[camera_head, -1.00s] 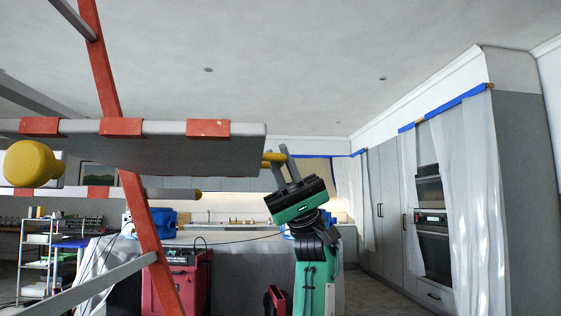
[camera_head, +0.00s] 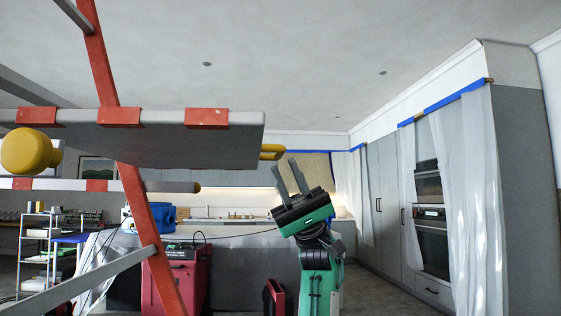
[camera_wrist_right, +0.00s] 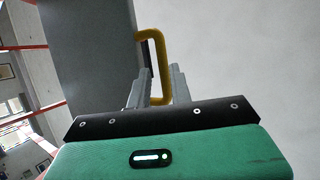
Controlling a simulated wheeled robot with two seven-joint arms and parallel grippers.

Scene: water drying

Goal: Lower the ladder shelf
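The ladder shelf (camera_head: 180,141) is a grey board with orange-red straps on its front edge. It is raised and roughly level on the left of the head view, among slanted red ladder legs (camera_head: 150,215). A yellow handle (camera_head: 271,152) sticks out at its right end. My right gripper (camera_head: 284,162) is open just below and right of the handle, apparently apart from it. In the right wrist view the yellow handle (camera_wrist_right: 148,37) overlaps the space between the fingers of the gripper (camera_wrist_right: 160,68), beside the shelf (camera_wrist_right: 92,50). My left gripper is out of view.
A yellow knob (camera_head: 27,151) and a lower grey bar (camera_head: 120,186) belong to the ladder. A red tool cabinet (camera_head: 178,280) stands below. Plastic-draped cabinets and an oven (camera_head: 430,240) line the right; free room lies right of my arm.

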